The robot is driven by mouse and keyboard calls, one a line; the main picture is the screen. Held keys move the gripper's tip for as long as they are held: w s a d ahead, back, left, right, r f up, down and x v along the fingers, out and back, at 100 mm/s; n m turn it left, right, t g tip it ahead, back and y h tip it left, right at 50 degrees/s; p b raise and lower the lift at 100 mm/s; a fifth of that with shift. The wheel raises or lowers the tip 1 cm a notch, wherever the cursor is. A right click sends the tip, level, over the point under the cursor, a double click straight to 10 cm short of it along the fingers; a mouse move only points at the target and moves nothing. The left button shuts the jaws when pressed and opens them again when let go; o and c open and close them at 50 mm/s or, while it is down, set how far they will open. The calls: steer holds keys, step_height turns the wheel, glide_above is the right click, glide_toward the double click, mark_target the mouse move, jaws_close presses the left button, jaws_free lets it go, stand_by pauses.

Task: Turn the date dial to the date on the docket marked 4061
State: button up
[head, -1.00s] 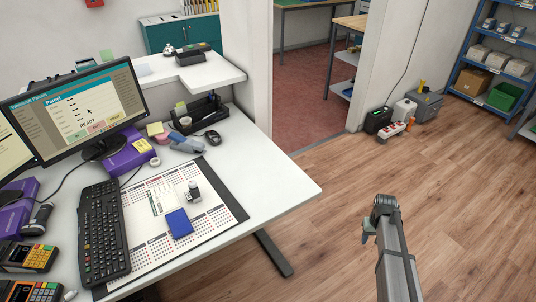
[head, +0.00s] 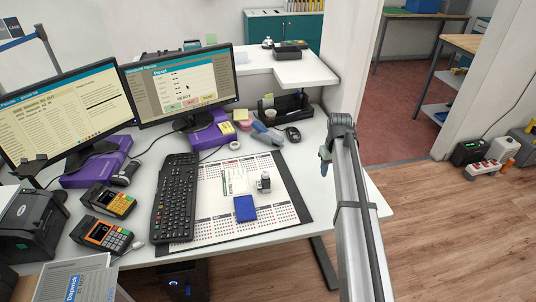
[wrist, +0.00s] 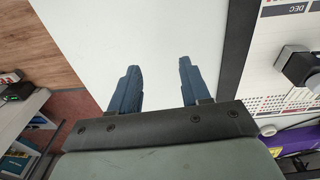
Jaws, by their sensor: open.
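A small grey and black date stamp (head: 264,182) stands on the calendar desk mat (head: 290,195); its dial is too small to make out. It also shows at the right edge of the wrist view (wrist: 300,68), partly cut off. A pale docket (head: 236,182) lies on the mat left of the stamp; its number and date cannot be read. A blue pad (head: 245,208) lies in front of the stamp. My gripper (head: 325,160) is right of the mat, above the desk's right end. In the wrist view its two blue fingers (wrist: 160,66) are apart, with nothing between them.
Two monitors, a mouse (head: 293,134) and a black organiser (head: 287,105) stand behind. The desk (head: 350,190) is bare right of the mat.

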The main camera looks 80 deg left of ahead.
mark_target(266, 173)
steer(key=s+a+r+n, duration=0.1)
steer(key=s+a+r, duration=0.1)
steer(key=s, duration=0.5)
steer(key=s+a+r+n, duration=0.1)
steer(key=s+r, duration=0.1)
steer(key=s, duration=0.6)
steer(key=s+a+r+n, duration=0.2)
steer(key=s, duration=0.5)
steer(key=shift+s+a+g+h, duration=0.3)
steer(key=shift+s+h, duration=0.05)
steer(key=shift+h, duration=0.05)
steer(key=shift+f, duration=3.95)
steer(key=c, duration=0.7)
steer(key=shift+c, duration=0.2)
steer(key=m, duration=0.5)
steer(key=shift+m, duration=0.3)
steer(key=m, duration=0.6)
